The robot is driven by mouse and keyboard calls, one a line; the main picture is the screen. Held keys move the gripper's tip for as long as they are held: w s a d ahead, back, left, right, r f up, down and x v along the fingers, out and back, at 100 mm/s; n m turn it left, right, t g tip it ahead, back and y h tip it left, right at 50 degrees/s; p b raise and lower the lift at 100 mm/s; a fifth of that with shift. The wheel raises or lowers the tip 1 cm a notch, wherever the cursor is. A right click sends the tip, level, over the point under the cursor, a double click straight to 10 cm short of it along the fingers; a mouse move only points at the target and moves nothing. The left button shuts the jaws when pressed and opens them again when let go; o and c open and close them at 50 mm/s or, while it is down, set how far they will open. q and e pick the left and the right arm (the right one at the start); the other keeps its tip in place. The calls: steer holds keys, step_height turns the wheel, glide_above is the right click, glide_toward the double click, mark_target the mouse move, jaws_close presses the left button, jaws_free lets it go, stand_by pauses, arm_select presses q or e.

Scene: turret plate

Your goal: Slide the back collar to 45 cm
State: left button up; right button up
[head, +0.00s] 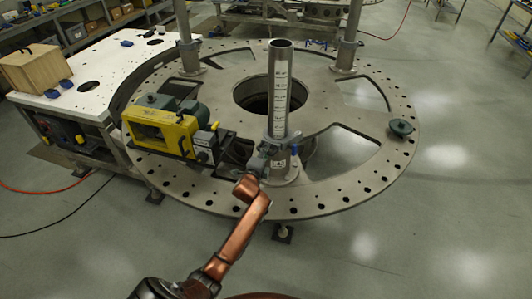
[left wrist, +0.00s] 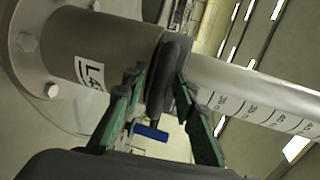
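The upright grey tube (head: 280,90) at the front of the turret plate bears a white scale strip. A dark collar (head: 279,138) sits around its lower part. My left gripper (head: 262,160) is at this collar. In the left wrist view, its green fingers (left wrist: 160,82) stand on either side of the dark collar ring (left wrist: 168,60). I cannot tell whether they press on it. Scale marks in the 30s and 40s show on the tube (left wrist: 250,95) beyond the collar. Two more posts stand farther back, left (head: 184,40) and right (head: 349,38). My right gripper is not in view.
A yellow-green machine (head: 160,130) sits on the turret plate (head: 350,185), left of the front tube. The plate has a large centre hole and several cut-outs. A green knob-like part (head: 400,128) sits at the right rim. A white table (head: 95,75) with a wooden box (head: 35,68) stands left.

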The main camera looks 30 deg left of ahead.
arm_select(q)
jaws_close()
stand_by(0.3)
steer(key=shift+w, duration=0.1)
